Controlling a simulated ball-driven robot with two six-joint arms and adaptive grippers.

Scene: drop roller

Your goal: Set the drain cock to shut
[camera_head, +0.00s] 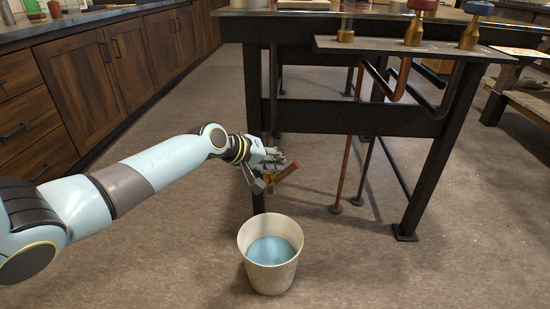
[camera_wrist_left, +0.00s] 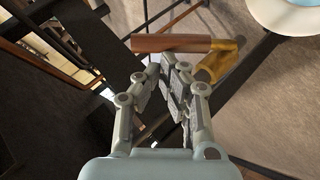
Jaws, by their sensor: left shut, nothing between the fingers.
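The drain cock has a brass body (camera_head: 268,182) low by the dark bench leg, above the bucket. Its reddish-brown lever (camera_head: 287,172) slants up to the right in the head view. In the left wrist view the lever (camera_wrist_left: 172,43) lies across the picture just beyond the fingertips, with the brass body (camera_wrist_left: 220,62) to its right. My left gripper (camera_head: 280,162) is shut and empty, close beside the lever. I cannot tell whether it touches. The fingers (camera_wrist_left: 163,68) partly hide the cock in the head view. My right gripper is not in view.
A pale bucket (camera_head: 268,276) with blue liquid stands on the floor below the cock. The dark bench (camera_head: 340,118) bears a shelf (camera_head: 375,47) with several brass fittings and bent pipes beneath. Wooden cabinets (camera_head: 125,60) line the left. The floor between is clear.

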